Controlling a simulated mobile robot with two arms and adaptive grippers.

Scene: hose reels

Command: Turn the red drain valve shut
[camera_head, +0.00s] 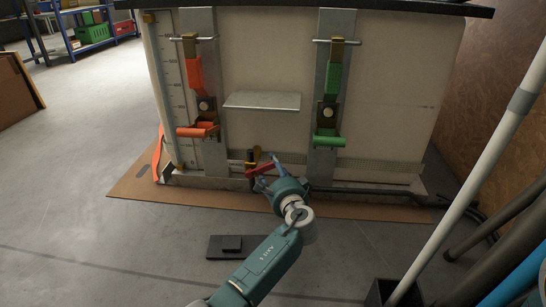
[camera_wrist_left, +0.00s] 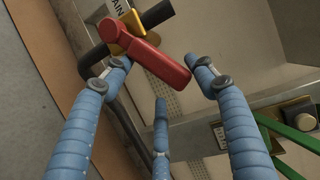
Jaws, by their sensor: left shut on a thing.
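The red drain valve handle (camera_head: 261,169) is low on the front of the large pale tank (camera_head: 400,90). In the left wrist view, the red handle (camera_wrist_left: 160,66) slants down to the right from the brass valve body (camera_wrist_left: 122,32). A partly visible label there ends in "AIN". My left gripper (camera_head: 265,174) has reached the handle from the front, with its blue fingers around it. In the left wrist view, the fingertips of my left gripper (camera_wrist_left: 158,68) are on both sides of the handle, with a third finger below. My right gripper is in neither view.
An orange latch (camera_head: 195,75) and a green latch (camera_head: 332,78) flank a small metal shelf (camera_head: 262,101). A black hose (camera_head: 370,192) runs right along the tank's foot. A brown sheet (camera_head: 150,192) lies beneath. A white pole (camera_head: 470,185) leans at right.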

